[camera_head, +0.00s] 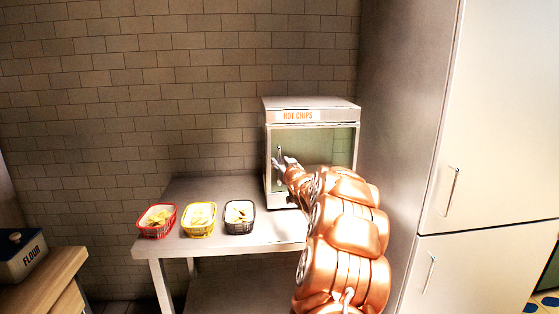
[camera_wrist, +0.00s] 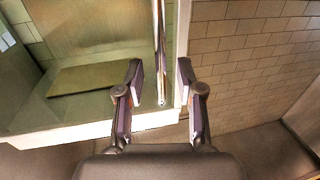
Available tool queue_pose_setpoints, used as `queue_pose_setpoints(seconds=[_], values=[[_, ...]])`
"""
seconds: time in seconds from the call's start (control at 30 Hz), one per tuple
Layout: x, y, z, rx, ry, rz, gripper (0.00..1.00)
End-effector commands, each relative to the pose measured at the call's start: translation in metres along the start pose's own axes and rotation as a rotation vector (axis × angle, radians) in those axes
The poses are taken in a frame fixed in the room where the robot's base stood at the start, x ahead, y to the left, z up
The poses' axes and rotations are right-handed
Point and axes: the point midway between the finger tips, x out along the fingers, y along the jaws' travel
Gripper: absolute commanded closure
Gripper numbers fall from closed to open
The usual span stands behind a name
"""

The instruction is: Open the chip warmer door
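The chip warmer (camera_head: 312,110) is a white cabinet labelled HOT CHIPS, standing at the right end of the metal table. Its glass door (camera_head: 335,147) looks shut. The upright metal handle (camera_head: 279,155) is at the door's left edge. My gripper (camera_head: 283,162) is in front of the handle, with my copper arm hiding the lower right of the door. In the wrist view my gripper (camera_wrist: 159,84) is open, and the handle (camera_wrist: 160,50) shows between its two fingers. A gap is visible on each side, so the fingers are not closed on it.
On the metal table (camera_head: 180,205), left of the warmer, stand a red basket (camera_head: 144,232), a yellow basket (camera_head: 187,230) and a black basket (camera_head: 229,227) of chips. A tall white cabinet (camera_head: 405,130) is close on the right.

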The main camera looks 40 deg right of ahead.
Motion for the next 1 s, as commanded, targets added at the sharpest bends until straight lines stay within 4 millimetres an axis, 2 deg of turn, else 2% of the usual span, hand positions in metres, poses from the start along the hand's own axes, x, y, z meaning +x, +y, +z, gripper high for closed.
queue_pose_setpoints(seconds=[0.27,0.63,1.0], values=[[0.017,-0.001,0.000,-0.001,-0.001,-0.001,0.63],[0.019,-0.001,0.000,-0.001,0.000,-0.001,0.63],[0.019,-0.001,0.000,0.000,0.000,-0.001,1.00]])
